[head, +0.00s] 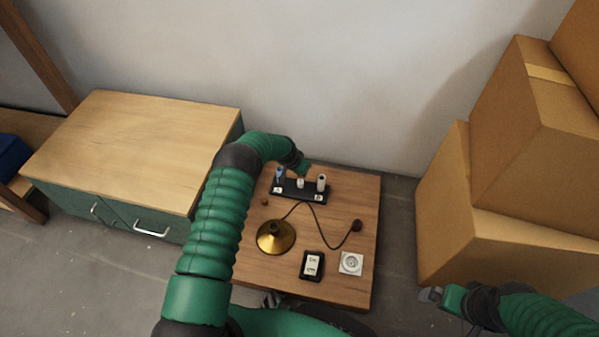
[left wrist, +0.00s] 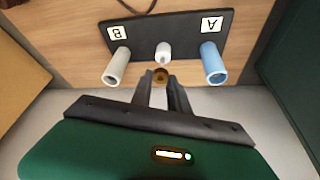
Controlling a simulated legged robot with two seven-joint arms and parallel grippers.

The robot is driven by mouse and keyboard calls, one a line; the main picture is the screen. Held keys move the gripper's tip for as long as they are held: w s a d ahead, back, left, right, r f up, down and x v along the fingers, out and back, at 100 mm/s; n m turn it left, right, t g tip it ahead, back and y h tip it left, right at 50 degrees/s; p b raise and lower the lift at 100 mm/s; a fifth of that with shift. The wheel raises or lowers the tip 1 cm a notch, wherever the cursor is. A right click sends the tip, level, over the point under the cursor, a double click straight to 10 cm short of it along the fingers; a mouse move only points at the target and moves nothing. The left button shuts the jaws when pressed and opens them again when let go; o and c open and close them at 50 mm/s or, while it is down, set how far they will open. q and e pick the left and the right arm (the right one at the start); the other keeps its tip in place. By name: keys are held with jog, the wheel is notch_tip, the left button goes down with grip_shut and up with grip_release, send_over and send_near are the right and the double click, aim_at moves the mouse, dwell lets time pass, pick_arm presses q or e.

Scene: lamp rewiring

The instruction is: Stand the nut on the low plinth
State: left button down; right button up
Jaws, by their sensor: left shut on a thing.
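My left gripper (left wrist: 160,84) is shut on a small brass-brown nut (left wrist: 160,75) at its fingertips. The low plinth (left wrist: 163,52) is a short white post in the middle of a black board (left wrist: 185,32). In the left wrist view the nut shows right beside the plinth's free end; I cannot tell if they touch. A blue post (left wrist: 213,62) stands by label A and a grey post (left wrist: 117,65) by label B. In the head view my left gripper (head: 303,170) is behind the board, and the nut is hidden. My right gripper (head: 430,294) is off the table's right side, its jaws unclear.
The wooden table (head: 340,200) also bears a brass lamp base (head: 276,238) with a dark cord to a plug (head: 357,225), a black switch (head: 312,265), a white socket (head: 351,263) and a small brown knob (head: 264,201). Cardboard boxes (head: 500,220) stand right, a cabinet (head: 140,140) left.

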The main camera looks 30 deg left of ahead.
pick_arm(q)
jog(key=s+d+r+p, duration=0.1)
jog(key=s+d+p, duration=0.1)
jog(key=s+d, duration=0.4)
jog(key=s+d+r+p, duration=0.1)
jog(key=s+d+p, duration=0.15)
jog(key=d, duration=0.65)
jog(key=shift+n, duration=0.3)
jog(key=f+b, duration=0.2)
jog(key=f, duration=0.1)
jog(key=f+b, duration=0.3)
jog(key=f, duration=0.1)
jog(key=s+f+b, duration=0.1)
jog(key=f+b, duration=0.1)
jog(key=f, duration=0.2)
jog(key=shift+r, duration=0.25)
jog(key=shift+f+b, duration=0.35)
jog(key=shift+f, duration=0.1)
